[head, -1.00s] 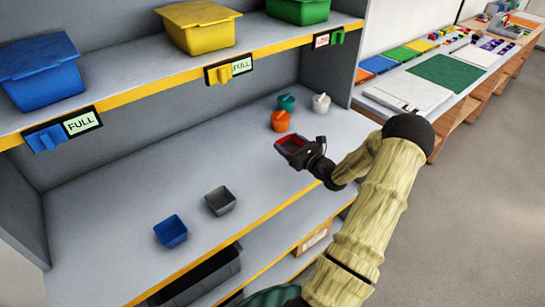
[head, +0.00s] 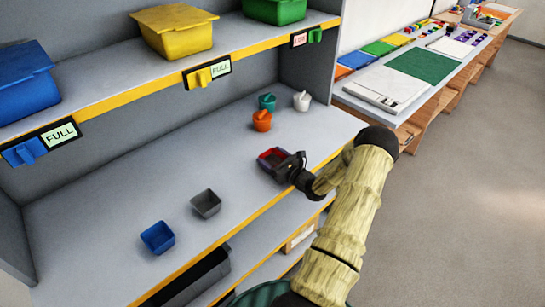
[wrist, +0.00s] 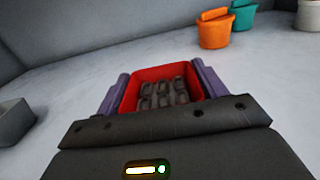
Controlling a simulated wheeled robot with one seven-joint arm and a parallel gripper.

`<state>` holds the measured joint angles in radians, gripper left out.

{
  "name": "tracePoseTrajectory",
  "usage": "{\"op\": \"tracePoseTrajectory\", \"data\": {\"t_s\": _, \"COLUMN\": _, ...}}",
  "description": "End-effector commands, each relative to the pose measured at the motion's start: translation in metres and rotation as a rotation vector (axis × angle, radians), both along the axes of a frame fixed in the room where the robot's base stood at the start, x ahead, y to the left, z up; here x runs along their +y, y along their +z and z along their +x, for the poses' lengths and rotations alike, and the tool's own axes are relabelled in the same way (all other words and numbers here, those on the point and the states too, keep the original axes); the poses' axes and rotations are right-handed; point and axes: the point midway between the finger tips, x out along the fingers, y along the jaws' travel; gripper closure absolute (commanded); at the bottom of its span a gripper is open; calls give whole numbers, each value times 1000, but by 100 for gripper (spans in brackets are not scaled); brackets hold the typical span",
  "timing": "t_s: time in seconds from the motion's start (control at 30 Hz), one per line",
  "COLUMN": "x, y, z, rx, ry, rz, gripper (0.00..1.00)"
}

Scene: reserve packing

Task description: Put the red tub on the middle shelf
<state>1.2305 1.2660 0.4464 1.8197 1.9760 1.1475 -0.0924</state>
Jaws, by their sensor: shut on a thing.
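The red tub (head: 270,155) is small and open-topped, and the wrist view shows several dark pieces inside the tub (wrist: 162,90). My gripper (head: 276,160) is shut on it, with one purple finger along each side in the wrist view (wrist: 160,95). The tub is over the front part of the middle shelf (head: 110,205), a grey board with a yellow front edge. It looks low, at or close to the surface; I cannot tell whether it touches. The gripper hides part of its near side.
On the same shelf stand a blue tub (head: 157,237) and a grey tub (head: 205,203) to the left. Orange (head: 262,121), teal (head: 267,102) and white (head: 302,101) containers stand behind. The upper shelf holds lidded bins, including a yellow one (head: 174,32). Shelf around the red tub is clear.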

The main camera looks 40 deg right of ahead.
Motion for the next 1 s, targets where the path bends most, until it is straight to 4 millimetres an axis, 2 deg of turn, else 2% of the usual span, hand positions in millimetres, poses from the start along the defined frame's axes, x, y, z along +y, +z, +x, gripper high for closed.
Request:
{"op": "tracePoseTrajectory", "data": {"t_s": 0.27, "x": 0, "y": -2, "z": 0, "rx": -1, "ry": 0, "rz": 0, "gripper": 57}}
{"op": "tracePoseTrajectory", "data": {"t_s": 0.3, "x": 0, "y": -3, "z": 0, "rx": 0, "ry": 0, "rz": 0, "gripper": 28}}
{"op": "tracePoseTrajectory", "data": {"t_s": 0.4, "x": 0, "y": -2, "z": 0, "rx": 0, "ry": 0, "rz": 0, "gripper": 8}}
{"op": "tracePoseTrajectory", "data": {"t_s": 0.77, "x": 0, "y": 1, "z": 0, "rx": 0, "ry": 0, "rz": 0, "gripper": 8}}
{"op": "tracePoseTrajectory", "data": {"t_s": 0.87, "x": -1, "y": -1, "z": -7, "rx": 1, "ry": -2, "rz": 0, "gripper": 8}}
{"op": "tracePoseTrajectory", "data": {"t_s": 1.0, "x": -3, "y": -1, "z": -28, "rx": 1, "ry": -2, "rz": 0, "gripper": 8}}
